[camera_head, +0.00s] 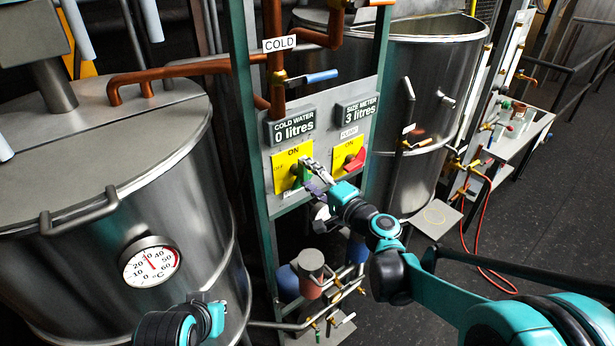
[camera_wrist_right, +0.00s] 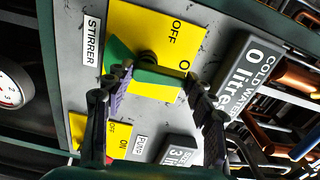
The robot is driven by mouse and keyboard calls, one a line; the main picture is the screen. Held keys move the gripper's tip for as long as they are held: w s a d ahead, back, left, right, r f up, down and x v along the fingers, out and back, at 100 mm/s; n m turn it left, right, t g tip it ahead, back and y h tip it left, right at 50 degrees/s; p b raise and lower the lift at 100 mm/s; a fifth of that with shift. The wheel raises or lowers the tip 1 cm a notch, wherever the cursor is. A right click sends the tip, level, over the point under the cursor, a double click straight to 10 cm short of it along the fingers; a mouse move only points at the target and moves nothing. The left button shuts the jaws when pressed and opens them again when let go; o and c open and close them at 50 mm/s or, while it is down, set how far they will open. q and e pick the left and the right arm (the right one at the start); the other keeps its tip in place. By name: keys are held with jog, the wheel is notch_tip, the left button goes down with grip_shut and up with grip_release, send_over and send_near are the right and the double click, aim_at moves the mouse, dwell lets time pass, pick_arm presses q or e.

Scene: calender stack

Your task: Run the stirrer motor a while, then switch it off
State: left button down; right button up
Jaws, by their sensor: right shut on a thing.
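The stirrer switch is a green knob (camera_head: 303,173) on a yellow ON/OFF plate (camera_head: 285,158), under the cold water display. My right gripper (camera_head: 312,176) is at this knob and partly covers it. In the right wrist view, the green knob (camera_wrist_right: 158,77) lies between the two fingers of my right gripper (camera_wrist_right: 157,84), which is shut on it. A STIRRER label (camera_wrist_right: 92,40) is beside the yellow plate (camera_wrist_right: 160,30). My left gripper (camera_head: 210,312) is low in front of the left tank; its finger opening is not clear.
A red pump knob (camera_head: 355,159) sits on another yellow plate just right of the stirrer switch. The cold water display (camera_head: 292,126) reads 0 litres; the size meter (camera_head: 358,108) reads 3 litres. A steel tank with a dial (camera_head: 150,262) stands left, another tank (camera_head: 440,90) behind right.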

jog(key=shift+w+d+m, duration=0.1)
jog(key=shift+m, duration=0.4)
jog(key=o, duration=1.2)
jog(key=shift+c, duration=0.2)
jog(key=v, duration=1.2)
dwell(4.9)
